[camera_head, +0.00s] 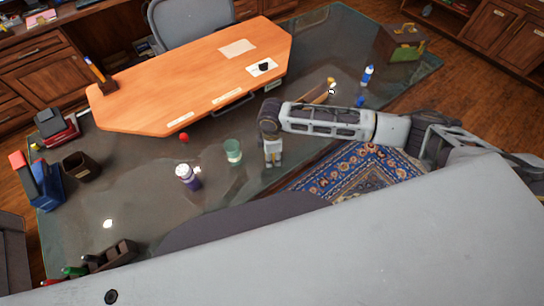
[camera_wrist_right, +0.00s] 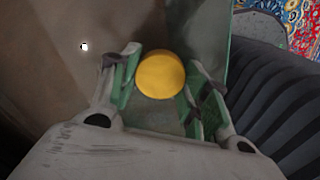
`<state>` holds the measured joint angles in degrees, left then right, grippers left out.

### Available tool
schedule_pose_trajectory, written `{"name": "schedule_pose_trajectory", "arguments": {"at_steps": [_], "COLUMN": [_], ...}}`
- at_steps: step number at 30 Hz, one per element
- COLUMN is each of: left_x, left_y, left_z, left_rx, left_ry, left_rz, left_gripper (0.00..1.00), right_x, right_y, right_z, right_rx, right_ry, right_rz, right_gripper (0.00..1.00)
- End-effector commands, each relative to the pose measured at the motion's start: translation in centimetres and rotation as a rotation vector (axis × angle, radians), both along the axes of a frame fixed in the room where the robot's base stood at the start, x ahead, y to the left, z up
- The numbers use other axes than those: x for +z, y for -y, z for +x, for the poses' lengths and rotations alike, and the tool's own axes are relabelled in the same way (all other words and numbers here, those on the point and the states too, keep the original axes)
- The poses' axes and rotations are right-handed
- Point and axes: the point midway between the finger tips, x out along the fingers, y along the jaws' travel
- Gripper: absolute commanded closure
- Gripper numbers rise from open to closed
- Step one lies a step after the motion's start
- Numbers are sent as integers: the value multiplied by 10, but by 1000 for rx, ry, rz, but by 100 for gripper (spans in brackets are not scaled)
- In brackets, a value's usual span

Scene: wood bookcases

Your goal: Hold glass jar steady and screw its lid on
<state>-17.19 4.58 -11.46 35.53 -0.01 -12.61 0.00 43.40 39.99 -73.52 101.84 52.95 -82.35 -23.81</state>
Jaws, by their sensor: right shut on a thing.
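A greenish glass jar (camera_head: 233,151) stands upright on the glass-topped desk, with no lid on its top. My right gripper (camera_head: 273,163) is just right of the jar and apart from it, pointing down. In the wrist view my right gripper (camera_wrist_right: 160,85) is shut on a round yellow lid (camera_wrist_right: 160,74), which sits between its fingers. In the head view the lid is mostly hidden by the fingers. My left gripper is not in view.
A white-capped purple bottle (camera_head: 188,177) stands left of the jar, and a small red ball (camera_head: 184,137) lies behind it. An orange wooden board (camera_head: 190,85) covers the desk's back. A blue bottle (camera_head: 367,75) and a box (camera_head: 400,43) stand far right.

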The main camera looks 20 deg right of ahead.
Motion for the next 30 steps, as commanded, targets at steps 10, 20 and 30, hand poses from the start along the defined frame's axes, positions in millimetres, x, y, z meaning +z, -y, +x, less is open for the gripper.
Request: {"name": "schedule_pose_trajectory", "arguments": {"at_steps": [10, 20, 30], "left_x": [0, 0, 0], "left_y": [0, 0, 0], "left_z": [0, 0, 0], "left_rx": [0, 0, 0], "left_ry": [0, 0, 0], "left_rz": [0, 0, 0], "left_gripper": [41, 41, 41], "right_x": [9, 51, 93], "right_y": [0, 0, 0], "right_z": [0, 1, 1], "right_rx": [0, -1, -1], "right_ry": [1, 2, 1], "right_rz": [0, 1, 1], "right_gripper": [74, 74, 74]}}
